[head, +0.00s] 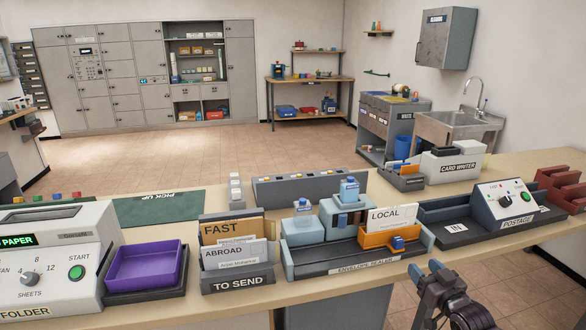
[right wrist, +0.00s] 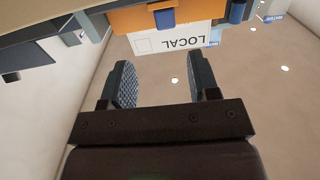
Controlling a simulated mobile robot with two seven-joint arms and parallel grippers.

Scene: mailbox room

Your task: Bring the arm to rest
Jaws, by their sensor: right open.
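My right gripper (head: 432,278) is in front of the counter's near edge at the lower right in the head view. In the right wrist view its two fingers (right wrist: 160,84) are apart with nothing between them. The envelope sealer (head: 362,262) stands on the counter beyond it, with an orange holder (head: 376,238) and a LOCAL card (head: 392,216). The LOCAL card also shows in the right wrist view (right wrist: 180,40), beyond the fingertips and apart from them. My left gripper is not in view.
The counter (head: 440,240) carries the TO SEND box (head: 238,281), a purple tray (head: 146,264), the folder machine (head: 50,260), the postage unit (head: 506,208) and the card writer (head: 452,166). Open tiled floor (head: 520,282) lies on the near side of the counter around my right arm.

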